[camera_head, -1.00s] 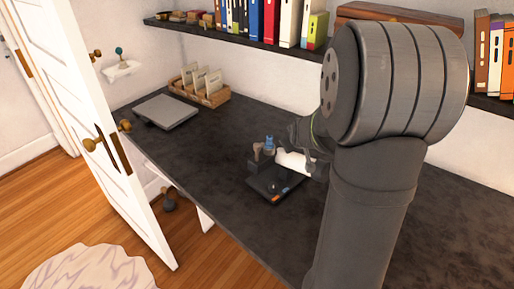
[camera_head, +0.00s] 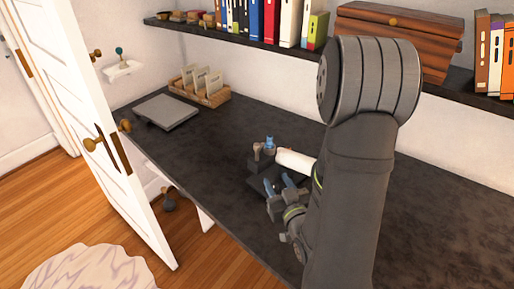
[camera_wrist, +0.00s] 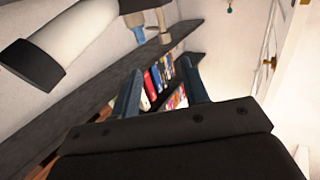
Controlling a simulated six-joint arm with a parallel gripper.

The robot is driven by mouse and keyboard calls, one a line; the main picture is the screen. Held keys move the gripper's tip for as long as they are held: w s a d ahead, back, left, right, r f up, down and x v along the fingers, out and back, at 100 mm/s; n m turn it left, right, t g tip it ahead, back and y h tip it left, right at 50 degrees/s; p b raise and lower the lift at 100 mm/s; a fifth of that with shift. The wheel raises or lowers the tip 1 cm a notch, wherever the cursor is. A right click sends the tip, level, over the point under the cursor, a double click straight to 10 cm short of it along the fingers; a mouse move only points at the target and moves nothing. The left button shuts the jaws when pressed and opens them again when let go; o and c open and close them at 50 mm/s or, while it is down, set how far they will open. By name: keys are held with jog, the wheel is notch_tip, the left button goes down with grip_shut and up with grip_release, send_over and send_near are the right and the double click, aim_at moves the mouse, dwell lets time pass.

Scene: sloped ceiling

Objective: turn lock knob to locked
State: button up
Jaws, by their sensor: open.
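The wrist view shows the white cylinder (camera_wrist: 85,35) with a black end, at upper left. I cannot tell which part is the lock knob. My arm hides the device's right side.
A white door (camera_head: 110,170) with brass knobs (camera_head: 92,144) stands at left. A grey flat slab (camera_head: 166,111) and a wooden organizer (camera_head: 207,95) lie at the desk's back left. A shelf (camera_head: 235,38) with binders hangs above.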

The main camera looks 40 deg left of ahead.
aim_at(258, 150)
jog(key=shift+y, duration=0.3)
jog(key=x, duration=1.6)
jog(key=shift+a+r, duration=0.15)
jog(key=shift+a, duration=0.25)
jog(key=shift+c, duration=0.2)
grip_shut()
jog(key=shift+s, duration=0.1)
